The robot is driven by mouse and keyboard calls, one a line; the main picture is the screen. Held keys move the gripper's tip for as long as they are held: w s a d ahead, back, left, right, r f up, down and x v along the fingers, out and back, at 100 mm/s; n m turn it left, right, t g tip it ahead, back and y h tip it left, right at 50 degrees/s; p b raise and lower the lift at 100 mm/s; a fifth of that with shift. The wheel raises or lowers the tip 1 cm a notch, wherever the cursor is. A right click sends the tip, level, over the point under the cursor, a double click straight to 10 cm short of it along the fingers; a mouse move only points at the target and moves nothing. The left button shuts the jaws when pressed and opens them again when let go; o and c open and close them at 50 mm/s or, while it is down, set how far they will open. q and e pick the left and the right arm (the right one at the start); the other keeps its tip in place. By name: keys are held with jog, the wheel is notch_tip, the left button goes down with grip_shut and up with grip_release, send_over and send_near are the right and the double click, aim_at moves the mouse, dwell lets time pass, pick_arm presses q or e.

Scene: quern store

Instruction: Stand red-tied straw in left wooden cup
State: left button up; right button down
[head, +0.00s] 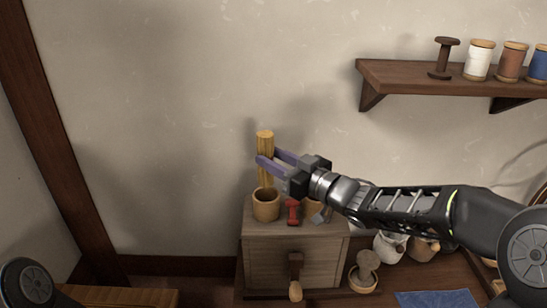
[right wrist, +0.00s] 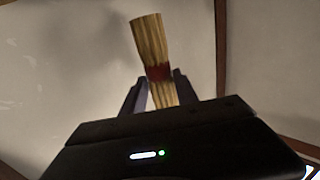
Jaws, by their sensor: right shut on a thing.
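The straw bundle (head: 265,143) is pale yellow and close to upright in the head view. In the right wrist view the bundle (right wrist: 148,38) shows a dark red tie (right wrist: 158,72) around it. My right gripper (head: 268,160) is shut on the bundle, with a finger on each side. The left wooden cup (head: 266,205) stands on the wooden chest, directly below the straw. The straw's lower end meets the cup's rim in the picture; whether it is inside I cannot tell. My left gripper is out of view.
A small red spool-shaped thing (head: 293,212) stands between the cups on the wooden chest (head: 270,248). Sacks (head: 388,246) and a small lidded pot (head: 363,278) are right of the chest. A wall shelf (head: 440,78) holds spools. A blue cloth (head: 437,299) lies in front.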

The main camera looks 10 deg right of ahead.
aim_at(272, 182)
jog(key=shift+f+b, duration=2.7)
jog(key=shift+f, duration=0.9)
jog(key=c, duration=0.9)
grip_release()
jog(key=shift+o, duration=0.2)
jog(key=shift+d, duration=0.1)
jog(key=v, duration=0.7)
jog(key=shift+s+d, duration=0.15)
jog(key=shift+s, duration=0.2)
